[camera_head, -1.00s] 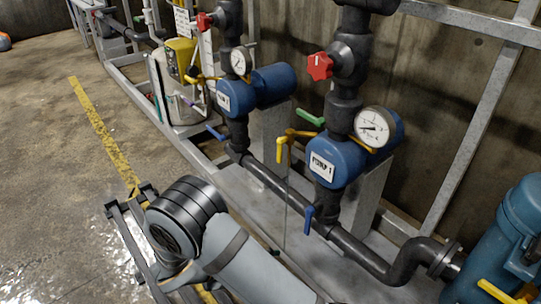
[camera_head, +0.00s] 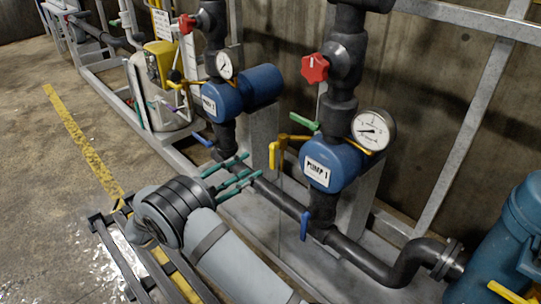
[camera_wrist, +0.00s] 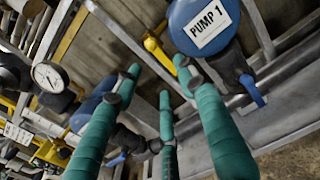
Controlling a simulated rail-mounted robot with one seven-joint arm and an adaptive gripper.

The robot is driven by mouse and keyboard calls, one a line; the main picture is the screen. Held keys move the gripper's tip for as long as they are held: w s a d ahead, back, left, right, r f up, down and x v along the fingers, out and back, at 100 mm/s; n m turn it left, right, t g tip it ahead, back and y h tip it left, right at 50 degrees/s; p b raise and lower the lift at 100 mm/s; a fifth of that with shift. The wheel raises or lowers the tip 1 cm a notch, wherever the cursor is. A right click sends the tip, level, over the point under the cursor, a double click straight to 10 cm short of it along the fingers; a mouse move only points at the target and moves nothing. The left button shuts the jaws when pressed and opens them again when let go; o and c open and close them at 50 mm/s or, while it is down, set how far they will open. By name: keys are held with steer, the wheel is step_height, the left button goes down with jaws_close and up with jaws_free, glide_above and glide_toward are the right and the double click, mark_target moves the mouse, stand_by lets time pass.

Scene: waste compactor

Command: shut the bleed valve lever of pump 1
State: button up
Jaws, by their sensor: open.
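Pump 1 (camera_head: 333,163) is a blue pump body with a white "PUMP 1" label; the label also shows in the wrist view (camera_wrist: 210,26). A yellow lever (camera_head: 272,155) hangs down at its left, with a green lever (camera_head: 302,121) above. A blue lever (camera_head: 304,225) hangs down below the pump. No label tells which one is the bleed valve lever. In the wrist view, the yellow lever (camera_wrist: 158,52) lies beyond the fingertips and the blue lever (camera_wrist: 251,90) is at the right. My gripper (camera_head: 246,170), with teal fingers, is open and empty, left of and below the yellow lever, apart from it.
A second blue pump (camera_head: 222,101) stands to the left, with its own levers. Black pipe (camera_head: 285,199) runs low along the grey skid. A red valve knob (camera_head: 315,68) and a gauge (camera_head: 373,130) sit above pump 1. Floor at the left is open.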

mark_target(271, 168)
steer(key=shift+b+x, duration=1.45)
steer(key=shift+x, duration=3.45)
steer(key=shift+f, duration=0.1)
steer(key=c, duration=0.3)
jaws_close()
